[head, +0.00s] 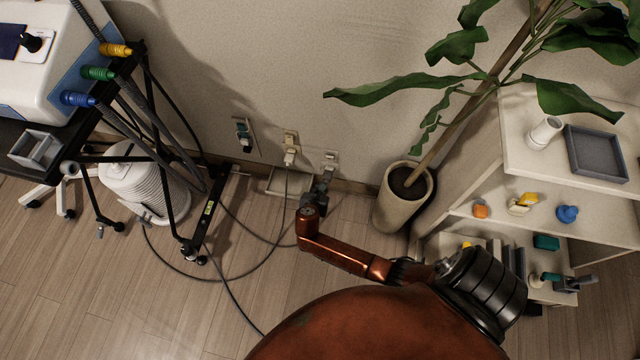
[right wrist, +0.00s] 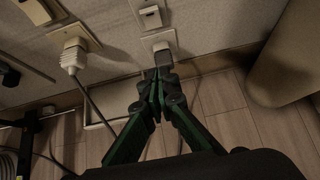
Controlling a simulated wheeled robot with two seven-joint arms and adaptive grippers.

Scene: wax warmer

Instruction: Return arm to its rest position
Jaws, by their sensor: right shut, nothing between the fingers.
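My right arm reaches to the wall near the floor. Its dark gripper (head: 321,184) is just below the right-hand wall outlet (head: 329,158). In the right wrist view, the green-and-black gripper (right wrist: 160,78) has its fingertips together with nothing between them. They point at a grey block (right wrist: 164,52) on the outlet plate (right wrist: 152,41); I cannot tell whether they touch it. My left arm and gripper are in neither view.
A white plug with a cable (head: 290,155) sits in the middle outlet. A potted plant (head: 402,210) and shelf unit (head: 470,205) stand right. A wheeled stand (head: 190,246) and white canister (head: 145,180) stand left. A shallow tray (head: 272,186) lies by the wall. Cables cross the floor.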

